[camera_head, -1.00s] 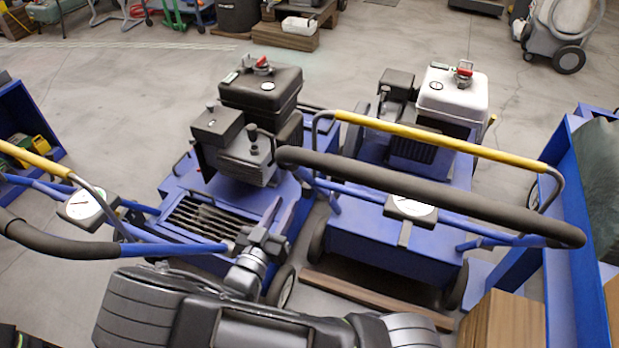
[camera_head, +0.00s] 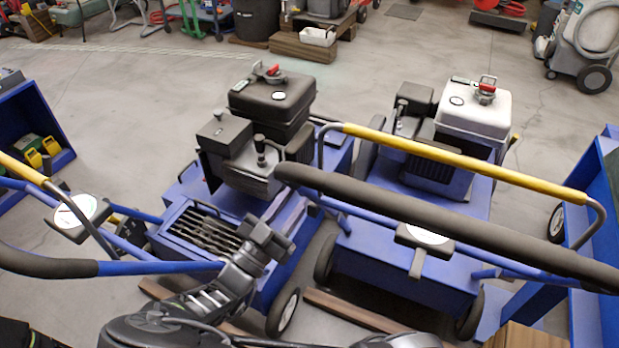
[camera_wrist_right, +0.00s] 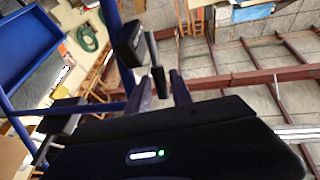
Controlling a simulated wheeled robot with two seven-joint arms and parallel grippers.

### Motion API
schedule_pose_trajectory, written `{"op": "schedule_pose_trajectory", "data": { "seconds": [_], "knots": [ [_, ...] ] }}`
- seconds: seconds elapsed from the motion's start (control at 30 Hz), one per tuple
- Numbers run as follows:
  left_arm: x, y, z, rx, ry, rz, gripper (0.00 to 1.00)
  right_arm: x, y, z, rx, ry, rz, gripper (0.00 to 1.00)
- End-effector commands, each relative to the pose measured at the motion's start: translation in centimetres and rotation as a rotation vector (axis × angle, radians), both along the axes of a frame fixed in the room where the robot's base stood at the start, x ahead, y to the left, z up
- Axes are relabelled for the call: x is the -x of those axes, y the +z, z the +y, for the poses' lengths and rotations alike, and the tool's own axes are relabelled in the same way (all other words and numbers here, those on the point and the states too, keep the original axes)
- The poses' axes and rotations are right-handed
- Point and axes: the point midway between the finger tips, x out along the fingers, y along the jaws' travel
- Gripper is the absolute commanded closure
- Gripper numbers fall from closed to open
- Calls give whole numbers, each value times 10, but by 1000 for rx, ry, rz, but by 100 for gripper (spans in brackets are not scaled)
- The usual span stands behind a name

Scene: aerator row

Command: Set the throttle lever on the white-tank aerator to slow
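The white-tank aerator (camera_head: 415,225) stands right of centre in the head view, with its white tank (camera_head: 474,110) at the back. A black control box with a pale round dial (camera_head: 428,235) sits on its handlebar, partly covered by the dark foam grip. The throttle lever's setting cannot be read. In the right wrist view, the two dark fingers of my right gripper (camera_wrist_right: 162,90) stand apart. A black box (camera_wrist_right: 130,42) and a small dark piece (camera_wrist_right: 158,83) show close to the fingertips; contact cannot be told.
The black-tank aerator (camera_head: 235,190) stands beside it on the left, with its own dial (camera_head: 75,212). Yellow bars (camera_head: 465,160) and foam grips (camera_head: 440,225) cross the near space. Blue shelving (camera_head: 45,135) stands at left.

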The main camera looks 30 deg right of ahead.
Motion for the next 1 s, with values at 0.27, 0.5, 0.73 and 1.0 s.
{"op": "schedule_pose_trajectory", "data": {
  "seconds": [0.27, 0.5, 0.73, 1.0],
  "knots": [
    [0, -2, 0, 0, 0, -1, 100, -15, 15, -35, 1, 1, -1, 73],
    [-1, -2, 0, -1, 2, -1, 100, -18, 19, -42, 0, 2, 0, 73],
    [-1, -2, 0, -1, 2, -1, 100, -18, 19, -42, 0, 2, 0, 80],
    [-1, -2, 0, -1, 1, 0, 100, -18, 19, -42, 0, 2, 0, 100]
  ]
}}
